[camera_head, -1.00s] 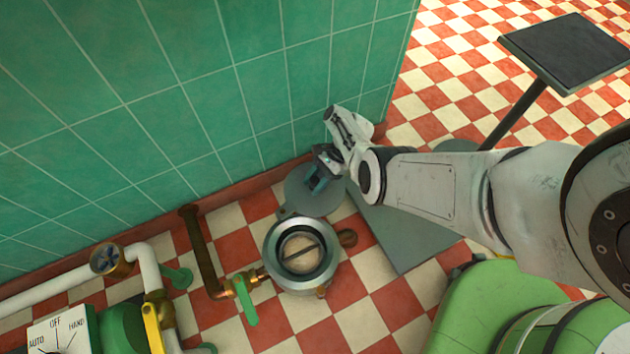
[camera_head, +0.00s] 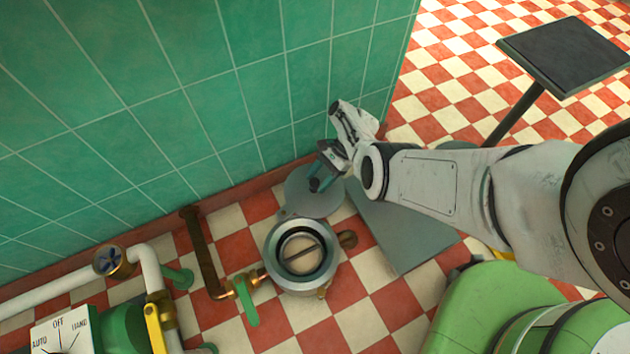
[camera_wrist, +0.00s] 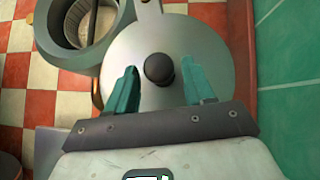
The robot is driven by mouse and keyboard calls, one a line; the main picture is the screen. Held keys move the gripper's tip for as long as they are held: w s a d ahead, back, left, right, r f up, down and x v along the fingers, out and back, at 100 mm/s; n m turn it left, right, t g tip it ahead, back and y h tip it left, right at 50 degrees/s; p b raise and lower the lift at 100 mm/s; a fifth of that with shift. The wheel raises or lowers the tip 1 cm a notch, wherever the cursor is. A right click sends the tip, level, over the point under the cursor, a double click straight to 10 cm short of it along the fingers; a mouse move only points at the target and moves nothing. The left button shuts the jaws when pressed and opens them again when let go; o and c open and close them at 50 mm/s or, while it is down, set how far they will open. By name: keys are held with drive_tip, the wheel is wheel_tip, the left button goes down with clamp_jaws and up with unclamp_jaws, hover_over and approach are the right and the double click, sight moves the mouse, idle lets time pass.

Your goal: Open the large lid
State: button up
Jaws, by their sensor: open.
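The large lid (camera_head: 312,203) is a round grey metal disc, swung back beside the kettle toward the green wall. The kettle (camera_head: 272,247) stands uncovered, its round opening facing up with a bar across it. In the wrist view the lid (camera_wrist: 160,40) fills the middle, with its dark round knob (camera_wrist: 159,69). My gripper (camera_head: 315,180) is over the lid. In the wrist view my gripper (camera_wrist: 160,88) has its teal fingers apart, one on each side of the knob, with gaps to it. The kettle rim (camera_wrist: 42,38) also shows at upper left there.
The green tiled wall (camera_head: 230,90) is close behind the lid. Pipes with a green-handled valve (camera_head: 246,301) are left of the kettle. A grey plate (camera_head: 400,235) lies to the right, and a dark-topped stand (camera_head: 565,55) is at upper right.

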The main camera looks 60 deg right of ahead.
drive_tip(key=p+v, duration=0.2)
drive_tip(key=v, duration=0.6)
drive_tip(key=shift+d+r, duration=0.15)
drive_tip(key=shift+r, duration=0.1)
